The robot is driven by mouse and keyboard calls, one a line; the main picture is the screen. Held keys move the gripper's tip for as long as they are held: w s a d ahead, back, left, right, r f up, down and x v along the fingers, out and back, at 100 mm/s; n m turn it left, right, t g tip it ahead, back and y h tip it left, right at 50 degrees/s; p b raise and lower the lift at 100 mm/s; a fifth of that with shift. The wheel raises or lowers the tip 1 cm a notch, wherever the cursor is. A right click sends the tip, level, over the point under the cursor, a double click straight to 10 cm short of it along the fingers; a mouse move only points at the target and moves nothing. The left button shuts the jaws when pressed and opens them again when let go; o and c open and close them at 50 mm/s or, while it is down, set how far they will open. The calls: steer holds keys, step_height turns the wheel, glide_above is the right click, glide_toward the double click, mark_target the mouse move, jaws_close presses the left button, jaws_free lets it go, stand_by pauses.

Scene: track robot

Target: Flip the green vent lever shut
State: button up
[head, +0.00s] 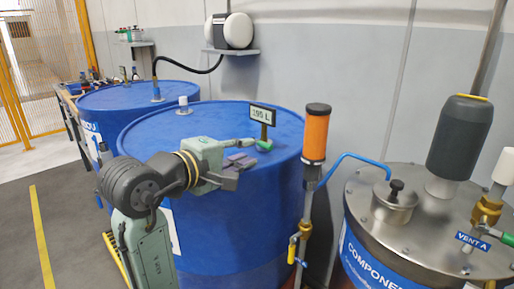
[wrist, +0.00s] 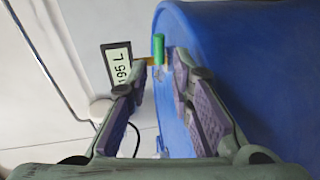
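A small green lever (head: 265,145) sits on top of the near blue drum (head: 215,140), at the foot of the 195 L sign (head: 262,114). In the wrist view the green lever (wrist: 159,48) shows as a short green bar beside a small brass-coloured part, just beyond my fingertips. My gripper (head: 241,153) is open and empty over the drum top, with its fingers pointing toward the lever. In the wrist view my gripper (wrist: 161,66) has its fingertips on either side of the line to the lever. I cannot tell whether either finger touches it.
An orange-topped post (head: 315,135) stands right of the drum. A metal-lidded tank (head: 430,225) at right carries a dark motor (head: 459,135) and a VENT A label (head: 473,241). Another blue drum (head: 140,95) is behind left. Open floor lies at lower left.

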steer(key=v, duration=0.4)
